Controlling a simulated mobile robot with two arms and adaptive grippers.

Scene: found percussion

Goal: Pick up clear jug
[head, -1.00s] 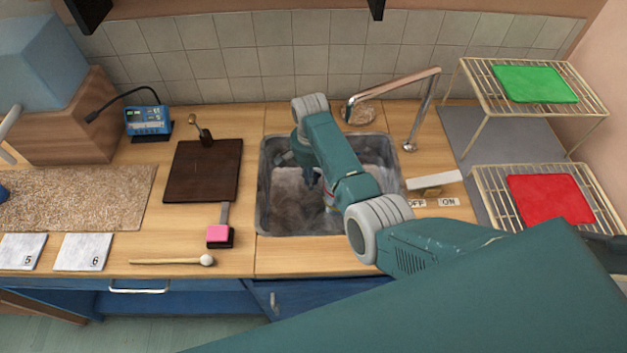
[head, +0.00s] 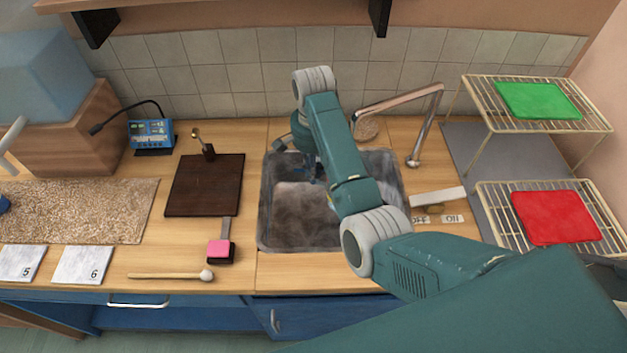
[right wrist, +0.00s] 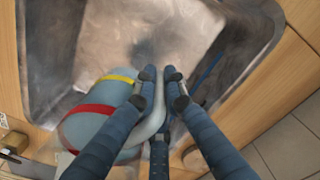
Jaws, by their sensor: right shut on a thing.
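The clear jug (right wrist: 96,120) looks pale blue, with a red band and a yellow band. In the right wrist view it lies tilted at the left of the fingers, over the sink. My right gripper (right wrist: 160,74) is shut on its pale curved handle (right wrist: 153,124). In the head view my right gripper (head: 318,172) is down in the grey sink (head: 263,215), and my arm hides nearly all of the jug. I cannot tell whether the jug touches the sink floor. My left gripper is not in view.
A copper tap (head: 432,118) stands at the sink's back right corner. Right of it are wire racks with a green mat (head: 538,100) and a red mat (head: 553,216).

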